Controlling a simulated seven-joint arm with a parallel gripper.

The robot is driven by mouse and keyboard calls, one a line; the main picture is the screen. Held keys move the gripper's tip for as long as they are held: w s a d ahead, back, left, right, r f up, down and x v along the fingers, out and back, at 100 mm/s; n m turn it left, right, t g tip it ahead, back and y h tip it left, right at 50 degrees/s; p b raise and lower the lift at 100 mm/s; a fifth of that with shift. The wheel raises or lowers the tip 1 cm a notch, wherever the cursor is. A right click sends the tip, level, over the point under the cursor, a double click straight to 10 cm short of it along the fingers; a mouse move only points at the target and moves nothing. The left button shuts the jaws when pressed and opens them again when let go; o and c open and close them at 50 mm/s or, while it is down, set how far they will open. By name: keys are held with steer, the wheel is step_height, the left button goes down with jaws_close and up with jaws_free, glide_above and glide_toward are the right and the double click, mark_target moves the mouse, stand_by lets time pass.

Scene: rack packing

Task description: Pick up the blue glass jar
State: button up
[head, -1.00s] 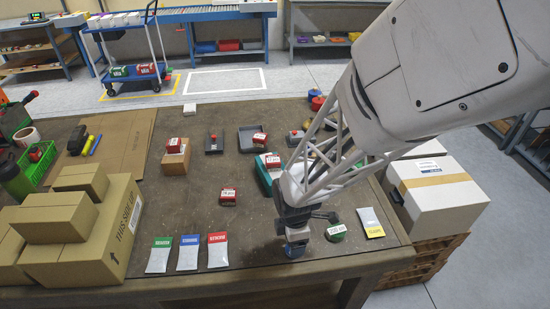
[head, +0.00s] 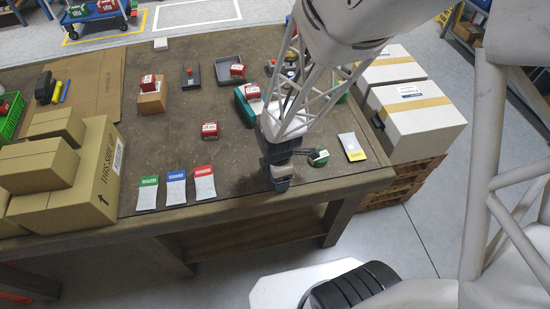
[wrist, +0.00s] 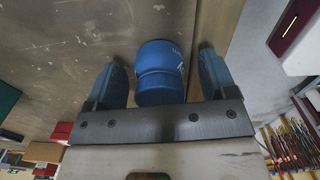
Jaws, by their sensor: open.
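The blue glass jar (wrist: 160,72) lies between the two fingers of my gripper (wrist: 162,76) in the wrist view. It has a wider rounded part at the far end and white lettering on its right side. My gripper is open, with a gap on each side of the jar. In the head view my gripper (head: 280,178) is low over the front edge of the table (head: 240,185), and I cannot make out the jar there, as it is hidden by the gripper.
A green round item with a white label (head: 319,159) is just right of my gripper. Red, blue and green headed cards (head: 204,183) lie to the left. Red boxes (head: 210,131) stand behind. White cartons (head: 418,118) are right, brown cartons (head: 90,170) left.

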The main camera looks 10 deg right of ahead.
steer(key=shift+c, duration=0.3)
steer(key=c, duration=1)
steer(key=shift+r, duration=0.2)
steer(key=shift+r, duration=0.55)
step_height(320, 180, up, 2)
steer(key=s+d, duration=0.1)
steer(key=s, duration=0.7)
steer(key=s+d+r, duration=0.1)
steer(key=s, duration=0.6)
steer(key=shift+s+d+r, duration=0.25)
steer(key=shift+s, duration=0.15)
